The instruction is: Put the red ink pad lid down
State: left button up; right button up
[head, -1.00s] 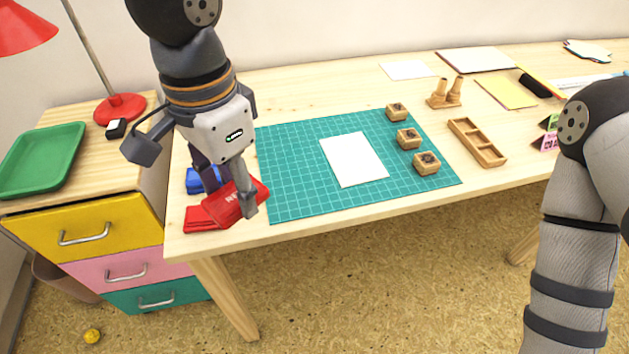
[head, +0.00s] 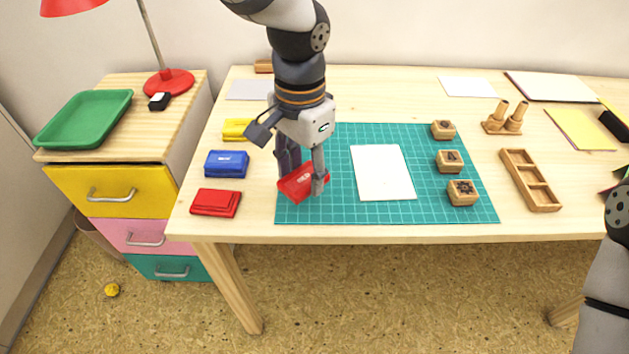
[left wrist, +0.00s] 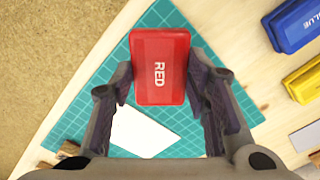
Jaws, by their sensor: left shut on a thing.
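My left gripper (head: 303,181) is shut on the red ink pad lid (head: 298,186), over the left front part of the green cutting mat (head: 465,208). In the left wrist view the lid (left wrist: 161,68) sits between the two fingers with the word RED on it. I cannot tell whether the lid touches the mat. The red ink pad (head: 215,203) lies near the table's front left corner, to the left of the lid and apart from it. My right gripper is out of view; only part of my right arm shows at the right edge.
A blue ink pad (head: 227,163) and a yellow one (head: 236,130) lie behind the red pad. White paper (head: 382,173) lies on the mat, with wooden stamps (head: 463,193) to its right. A wooden tray (head: 545,196) stands further right. A drawer cabinet (head: 105,192) adjoins the left.

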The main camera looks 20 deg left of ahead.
aim_at(310, 173)
pick_arm(q)
jog(key=shift+w+d+f, duration=0.25)
jog(key=shift+w+f, duration=0.35)
jog(key=shift+f, duration=0.2)
jog(key=f, duration=0.3)
jog(key=shift+w+d+f+b, duration=0.1)
jog(key=shift+w+f+b, duration=0.15)
jog(key=shift+b, duration=0.1)
jog(key=shift+r, duration=0.15)
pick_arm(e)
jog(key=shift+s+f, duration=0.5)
pick_arm(q)
jog(key=o, duration=0.4)
jog(key=shift+f, duration=0.2)
jog(key=o, duration=0.4)
jog(key=shift+o, duration=0.2)
